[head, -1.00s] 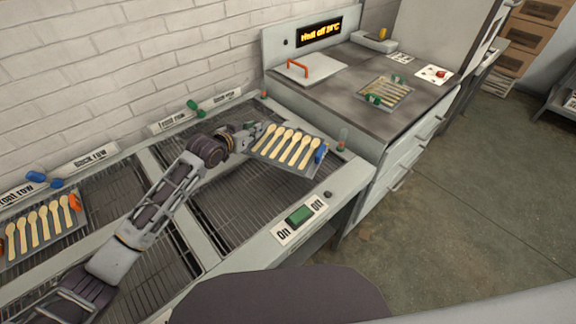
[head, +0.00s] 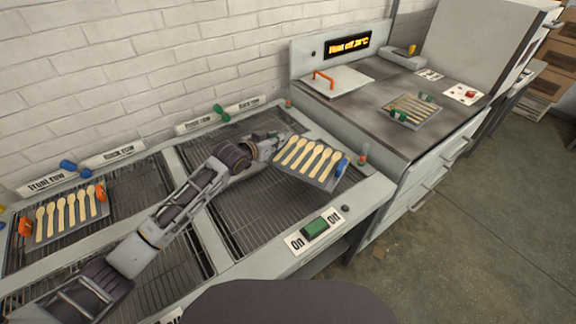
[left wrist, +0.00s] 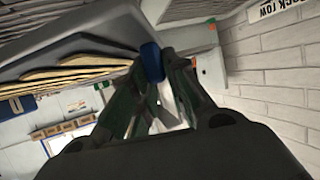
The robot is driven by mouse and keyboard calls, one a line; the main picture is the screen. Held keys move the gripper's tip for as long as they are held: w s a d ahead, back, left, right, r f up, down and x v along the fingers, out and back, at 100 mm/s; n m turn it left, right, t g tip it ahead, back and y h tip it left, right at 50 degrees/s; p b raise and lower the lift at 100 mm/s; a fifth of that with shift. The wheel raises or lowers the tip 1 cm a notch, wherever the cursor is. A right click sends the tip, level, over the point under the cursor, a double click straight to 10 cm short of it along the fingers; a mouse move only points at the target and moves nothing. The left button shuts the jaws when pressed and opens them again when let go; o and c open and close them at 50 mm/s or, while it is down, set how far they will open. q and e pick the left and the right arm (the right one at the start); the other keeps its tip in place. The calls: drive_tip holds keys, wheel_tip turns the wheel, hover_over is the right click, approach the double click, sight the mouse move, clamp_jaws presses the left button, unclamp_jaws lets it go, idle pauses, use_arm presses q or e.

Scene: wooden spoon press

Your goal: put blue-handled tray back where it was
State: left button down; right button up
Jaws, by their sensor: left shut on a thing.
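The blue-handled tray (head: 309,179) is grey and carries a row of wooden spoons (head: 308,156). It is over the right-hand grate section (head: 262,190). One blue handle (head: 342,168) shows at its right end. My left gripper (head: 280,144) is shut on the handle at its other end. In the left wrist view that blue handle (left wrist: 152,62) sits between my fingers, with the tray's edge and spoons at the upper left. I cannot tell exactly how high the tray is above the grate. My right gripper is not in view.
An orange-handled tray of spoons (head: 72,231) lies on the left grate. A green switch (head: 315,228) is on the front rail. The counter (head: 360,100) at right holds a lidded press (head: 338,81) and a green-handled tray (head: 411,111).

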use_arm(q)
wheel_tip(320, 180, down, 4)
drive_tip(key=shift+r, duration=0.2)
drive_tip(key=shift+f, duration=2.5)
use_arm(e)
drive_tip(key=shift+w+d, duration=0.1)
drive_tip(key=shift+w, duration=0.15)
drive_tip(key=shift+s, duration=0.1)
